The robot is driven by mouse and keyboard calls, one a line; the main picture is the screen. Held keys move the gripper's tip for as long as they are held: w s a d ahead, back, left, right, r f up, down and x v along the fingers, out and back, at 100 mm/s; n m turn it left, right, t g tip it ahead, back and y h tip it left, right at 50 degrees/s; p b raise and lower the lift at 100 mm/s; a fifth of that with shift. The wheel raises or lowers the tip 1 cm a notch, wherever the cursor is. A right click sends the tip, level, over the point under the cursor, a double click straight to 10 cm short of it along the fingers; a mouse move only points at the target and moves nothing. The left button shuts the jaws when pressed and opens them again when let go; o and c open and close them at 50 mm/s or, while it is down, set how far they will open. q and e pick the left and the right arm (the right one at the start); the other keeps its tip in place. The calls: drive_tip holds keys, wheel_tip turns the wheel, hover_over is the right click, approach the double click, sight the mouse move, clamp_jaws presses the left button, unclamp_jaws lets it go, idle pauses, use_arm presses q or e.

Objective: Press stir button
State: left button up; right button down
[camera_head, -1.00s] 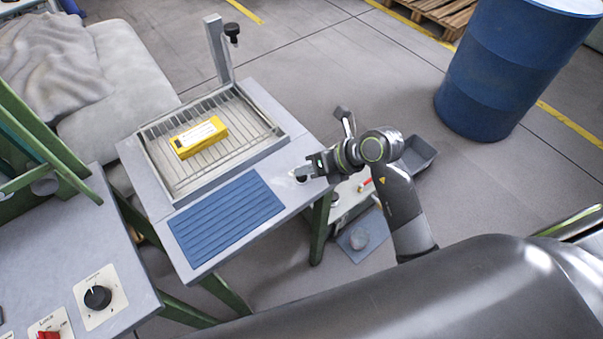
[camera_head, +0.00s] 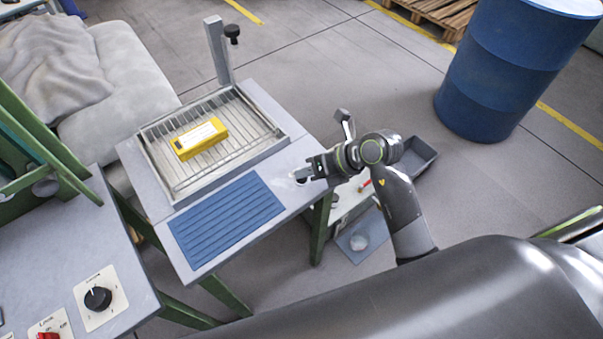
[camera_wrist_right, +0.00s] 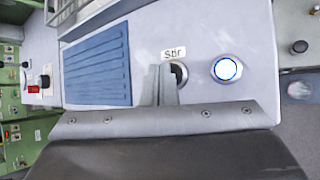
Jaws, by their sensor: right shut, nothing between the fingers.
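The stir button, a dark round button in a metal ring (camera_wrist_right: 180,73), sits below a white "Stir" label (camera_wrist_right: 174,54) in the right wrist view. My right gripper (camera_wrist_right: 162,72) is shut and empty. Its fingertips overlap the left side of the button in that view and hide part of it; I cannot tell whether they touch it. In the head view my right gripper (camera_head: 303,175) is at the right edge of the table (camera_head: 150,185), over the button area. My left gripper is not in view.
A round button lit white with a blue rim (camera_wrist_right: 226,69) is right of the stir button. A blue ribbed mat (camera_head: 227,219) and a grid tray (camera_head: 160,188) holding a yellow block (camera_head: 199,138) lie on the table. A blue barrel (camera_head: 510,70) stands at right.

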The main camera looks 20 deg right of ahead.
sight(306, 179)
drive_tip(key=shift+r, duration=0.2)
wheel_tip(306, 179, up, 6)
drive_tip(key=p, duration=0.5)
drive_tip(key=shift+p, duration=0.3)
